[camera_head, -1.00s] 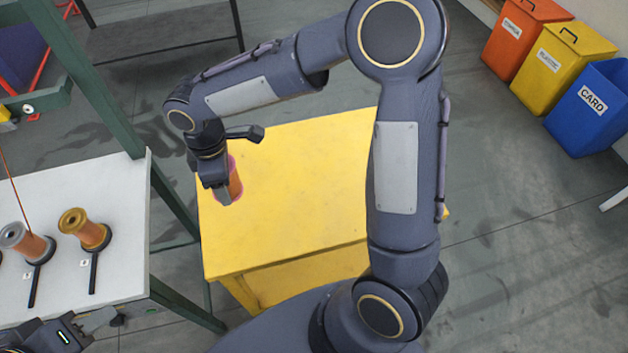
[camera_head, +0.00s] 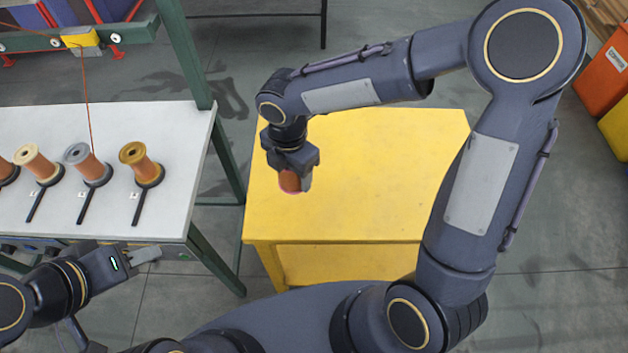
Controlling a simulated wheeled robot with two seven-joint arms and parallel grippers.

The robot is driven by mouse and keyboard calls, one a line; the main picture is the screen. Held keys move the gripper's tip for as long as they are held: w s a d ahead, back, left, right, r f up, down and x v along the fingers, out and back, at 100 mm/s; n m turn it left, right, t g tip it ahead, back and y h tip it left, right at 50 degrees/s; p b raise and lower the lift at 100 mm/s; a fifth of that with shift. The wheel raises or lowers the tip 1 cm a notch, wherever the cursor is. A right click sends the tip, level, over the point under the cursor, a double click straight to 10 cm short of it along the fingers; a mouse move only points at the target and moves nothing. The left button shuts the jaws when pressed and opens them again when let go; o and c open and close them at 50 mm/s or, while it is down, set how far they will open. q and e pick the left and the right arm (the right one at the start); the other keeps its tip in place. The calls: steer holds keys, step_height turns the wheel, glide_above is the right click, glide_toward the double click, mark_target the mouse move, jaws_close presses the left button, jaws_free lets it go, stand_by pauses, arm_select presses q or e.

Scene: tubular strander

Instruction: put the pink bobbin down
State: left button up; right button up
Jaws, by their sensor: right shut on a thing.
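The pink bobbin (camera_head: 290,182), wound with copper-coloured wire, shows a thin pink rim at its lower end. My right gripper (camera_head: 291,174) is shut on it from above and hides its upper part. The bobbin is over the left part of the yellow table (camera_head: 380,190); I cannot tell whether it touches the top. My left gripper (camera_head: 150,254) is empty at the lower left, by the front edge of the white table; its finger gap is not clear.
On the white table (camera_head: 120,215) stand a gold bobbin (camera_head: 144,168), a silver bobbin (camera_head: 88,166) and a cream bobbin (camera_head: 40,166) on black holders. A green post (camera_head: 186,60) rises between the tables. The yellow table is otherwise clear. An orange bin (camera_head: 605,75) stands far right.

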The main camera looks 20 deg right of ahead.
steer(key=d+f, duration=0.2)
steer(key=f, duration=0.1)
steer(key=d+f, duration=0.1)
steer(key=shift+w+d+f, duration=0.3)
steer(key=shift+w+f, duration=0.05)
steer(key=f, duration=0.3)
steer(key=shift+d, duration=0.4)
steer(key=shift+f, duration=0.45)
steer(key=shift+f, duration=0.15)
steer(key=o, duration=1.7)
